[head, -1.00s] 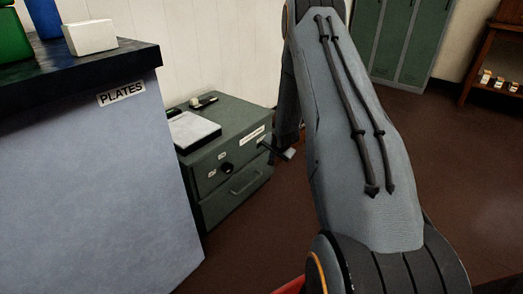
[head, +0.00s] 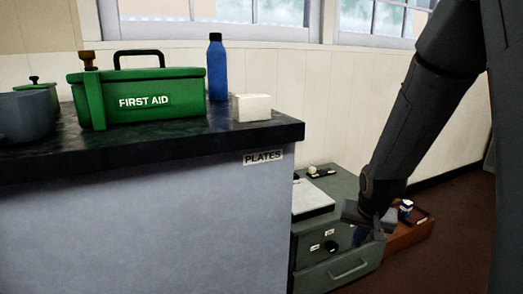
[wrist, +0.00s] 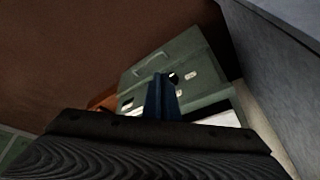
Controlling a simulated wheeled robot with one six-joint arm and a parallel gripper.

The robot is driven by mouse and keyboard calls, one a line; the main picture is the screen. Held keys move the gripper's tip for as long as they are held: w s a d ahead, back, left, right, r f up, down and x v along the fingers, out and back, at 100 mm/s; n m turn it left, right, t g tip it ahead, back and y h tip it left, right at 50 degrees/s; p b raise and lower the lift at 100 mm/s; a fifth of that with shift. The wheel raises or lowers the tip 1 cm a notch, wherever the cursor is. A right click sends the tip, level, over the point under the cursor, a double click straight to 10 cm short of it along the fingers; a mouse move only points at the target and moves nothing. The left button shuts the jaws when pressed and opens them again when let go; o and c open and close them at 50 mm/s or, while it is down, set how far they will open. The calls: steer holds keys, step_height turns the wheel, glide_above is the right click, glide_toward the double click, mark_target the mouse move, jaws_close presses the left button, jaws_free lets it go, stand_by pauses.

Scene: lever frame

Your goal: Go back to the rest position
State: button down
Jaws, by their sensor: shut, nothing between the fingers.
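My gripper (head: 360,238) hangs at the right of the head view, in front of the green-grey drawer cabinet (head: 342,272). Its blue fingers (wrist: 161,98) are shut and empty in the wrist view, pointing toward the same cabinet (wrist: 190,58). From these views I cannot tell how far the fingers are from the cabinet front. My arm runs from the gripper up to the top right of the head view and hides part of the wall and floor.
A counter marked PLATES (head: 150,220) fills the left. On it are a green first aid box (head: 150,98), a blue bottle (head: 217,70) and a white block (head: 251,107). A low orange-brown tray (head: 412,235) sits behind my gripper. Brown floor (head: 455,225) is open at right.

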steer(key=s+a+r+n+g, duration=0.15)
steer(key=s+a, duration=0.25)
steer(key=s, duration=0.4)
steer(key=s+a+r+n, duration=0.3)
steer(key=s+a, duration=0.2)
steer(key=s, duration=0.2)
steer(key=s+a+r+n+g+y, duration=0.1)
steer(key=s+a+n, duration=0.2)
steer(key=s+a, duration=0.55)
steer(key=s+a+r+n+g+y, duration=0.15)
steer(key=s+a+n, duration=0.3)
steer(key=a, duration=0.75)
steer(key=d+r+m+h+p, duration=0.1)
steer(key=d+r+m+p, duration=0.3)
steer(key=d+r+p, duration=0.6)
steer(key=d+r+m+p, duration=0.3)
steer(key=d+r+p, duration=0.8)
steer(key=r+p, duration=0.5)
steer(key=p, duration=0.3)
steer(key=shift+s+d+r+m+h, duration=0.2)
steer(key=shift+s+m+h, duration=0.1)
steer(key=shift+m+h, duration=0.1)
steer(key=shift+f, duration=0.1)
